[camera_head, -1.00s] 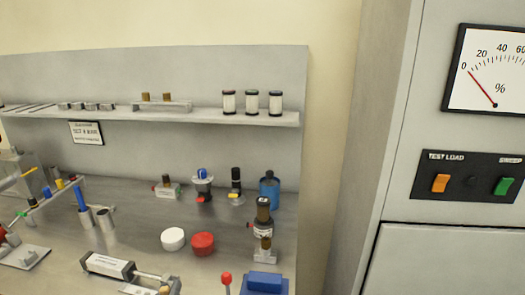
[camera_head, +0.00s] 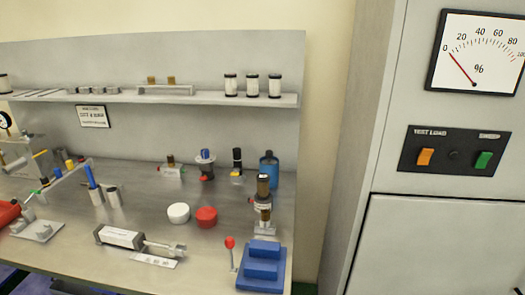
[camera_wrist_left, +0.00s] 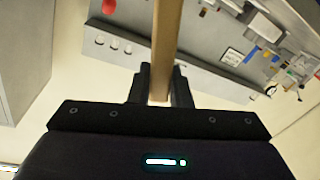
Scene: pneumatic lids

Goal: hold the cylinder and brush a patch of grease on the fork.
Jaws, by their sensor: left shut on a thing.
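The cylinder (camera_head: 120,237) lies on the bench at the front left in the head view, a pale barrel with dark end caps. Its rod runs right to a grey metal fork (camera_head: 172,249). Whether grease is on the fork is too small to tell. My left gripper (camera_wrist_left: 160,90) shows only in the left wrist view. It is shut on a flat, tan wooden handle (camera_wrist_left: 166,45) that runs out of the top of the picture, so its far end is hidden. My right gripper is in neither view.
A white label (camera_head: 155,261) lies in front of the fork. A white lid (camera_head: 178,213) and a red lid (camera_head: 206,217) lie behind. A blue stepped block (camera_head: 262,265) and a red-knobbed lever (camera_head: 230,243) stand to the right. A shelf (camera_head: 200,98) crosses the back.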

